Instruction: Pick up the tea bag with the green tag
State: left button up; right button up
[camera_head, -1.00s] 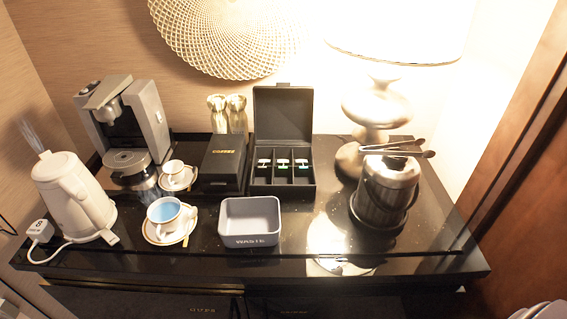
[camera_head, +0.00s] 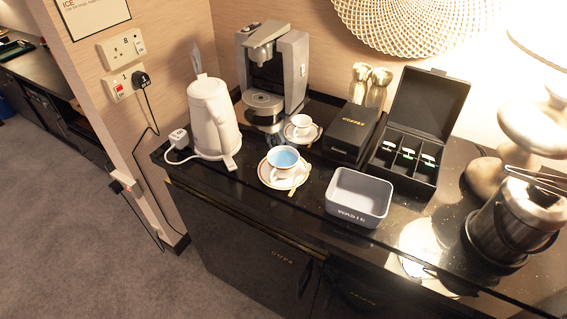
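An open black tea box (camera_head: 417,171) stands on the dark counter, right of centre, with its lid raised at the back. Its compartments hold tea bags whose small tags show at the top: a left tag (camera_head: 389,146), a middle tag (camera_head: 407,153) and a right tag (camera_head: 428,160). The tags are tiny and pale with greenish tints; the middle one looks the clearest green, but I cannot tell the colours apart surely. The bags themselves are mostly hidden in the box. Neither of my grippers is in view.
A grey waste bin (camera_head: 359,197) stands in front of the box. A black coffee box (camera_head: 352,130) is left of it, and a metal ice bucket (camera_head: 511,225) with tongs is at right. A cup (camera_head: 283,163), kettle (camera_head: 212,118) and coffee machine (camera_head: 272,70) stand at left. Open carpet (camera_head: 90,220) lies left.

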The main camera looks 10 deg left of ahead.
aim_at(409, 151)
jog(key=i+j+z, duration=0.2)
jog(key=j, duration=0.2)
jog(key=j+z, duration=0.25)
jog(key=j, duration=0.15)
jog(key=j+z, duration=0.2)
jog(key=j, duration=0.25)
jog(key=i, duration=0.05)
